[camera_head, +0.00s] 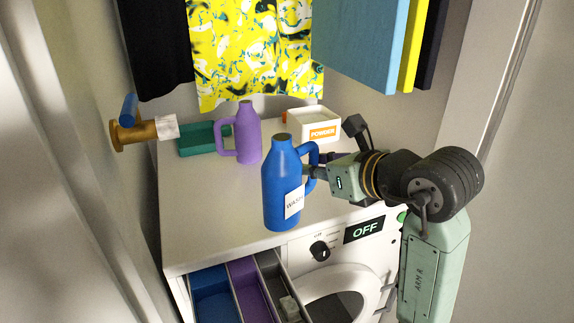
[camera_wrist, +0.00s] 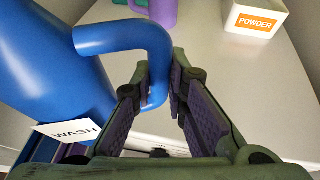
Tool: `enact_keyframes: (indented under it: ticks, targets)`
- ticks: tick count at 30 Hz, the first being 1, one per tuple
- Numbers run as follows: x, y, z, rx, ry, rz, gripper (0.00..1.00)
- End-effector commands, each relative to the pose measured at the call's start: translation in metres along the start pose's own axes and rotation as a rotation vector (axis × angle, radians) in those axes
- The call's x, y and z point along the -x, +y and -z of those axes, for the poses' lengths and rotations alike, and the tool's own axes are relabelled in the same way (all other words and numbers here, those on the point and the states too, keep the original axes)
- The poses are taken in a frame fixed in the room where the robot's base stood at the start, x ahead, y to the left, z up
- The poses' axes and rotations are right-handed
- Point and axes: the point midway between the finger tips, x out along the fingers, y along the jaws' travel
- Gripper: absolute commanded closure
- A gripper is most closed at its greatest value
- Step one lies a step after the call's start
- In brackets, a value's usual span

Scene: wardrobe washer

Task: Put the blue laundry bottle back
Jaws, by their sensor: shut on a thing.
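The blue laundry bottle (camera_head: 278,185) is upright, with a white WASH label, over the front edge of the washer top (camera_head: 210,225). I cannot tell whether its base is clear of the surface. My gripper (camera_head: 314,172) comes from the right and is shut on the bottle's handle. In the wrist view the bottle (camera_wrist: 65,75) fills the left side, and its handle (camera_wrist: 135,38) runs down between the fingers of my gripper (camera_wrist: 163,85). The far part of the grip is partly hidden in the head view.
An open drawer with blue (camera_head: 212,297), purple and grey compartments juts out below. Clothes hang above. The top's left front is clear.

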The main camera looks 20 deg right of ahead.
Motion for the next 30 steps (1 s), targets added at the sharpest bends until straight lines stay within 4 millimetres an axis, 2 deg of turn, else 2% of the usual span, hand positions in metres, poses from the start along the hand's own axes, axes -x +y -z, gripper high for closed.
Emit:
enact_keyframes:
  ticks: [6, 12, 16, 24, 30]
  targets:
    - [-0.052, -0.008, -0.020, -0.003, 0.000, -0.004, 1.00]
    - [-0.081, -0.013, -0.028, 0.000, 0.000, -0.001, 1.00]
    - [-0.087, -0.015, -0.026, -0.002, -0.001, 0.001, 1.00]
    - [-0.099, -0.014, 0.001, -0.003, 0.000, 0.000, 1.00]
    - [-0.100, -0.014, 0.004, 0.001, -0.002, 0.002, 1.00]
